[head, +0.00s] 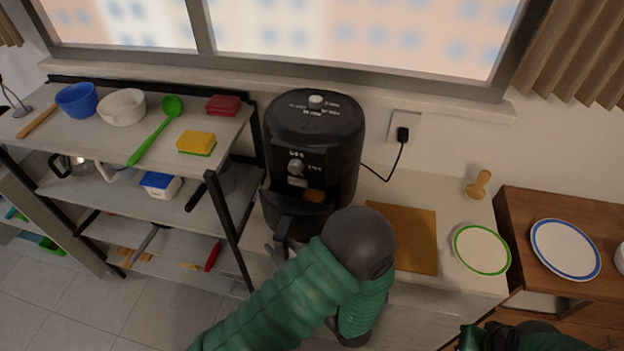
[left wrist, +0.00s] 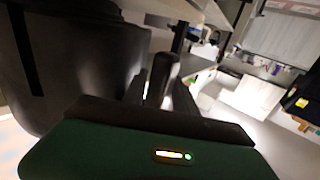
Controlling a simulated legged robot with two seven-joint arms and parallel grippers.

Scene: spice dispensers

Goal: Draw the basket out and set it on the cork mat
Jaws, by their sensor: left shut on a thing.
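The black air fryer (head: 315,140) stands on the counter against the wall. Its basket (head: 296,214) is partly out of the front, with a brown piece of food (head: 314,196) showing inside. My left gripper (head: 282,248) is shut on the basket's handle, partly hidden by my green arm. In the left wrist view the handle (left wrist: 163,76) stands between the fingers of my left gripper (left wrist: 160,92), with a dark rounded body beside it at left. The brown cork mat (head: 408,232) lies bare on the counter, right of the fryer. My right gripper does not show.
A green-rimmed plate (head: 481,249) lies right of the mat, with a wooden pestle-like piece (head: 478,184) behind it. A shelf rack (head: 225,130) with bowls and a sponge stands close at left. A cord runs to the wall socket (head: 403,132).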

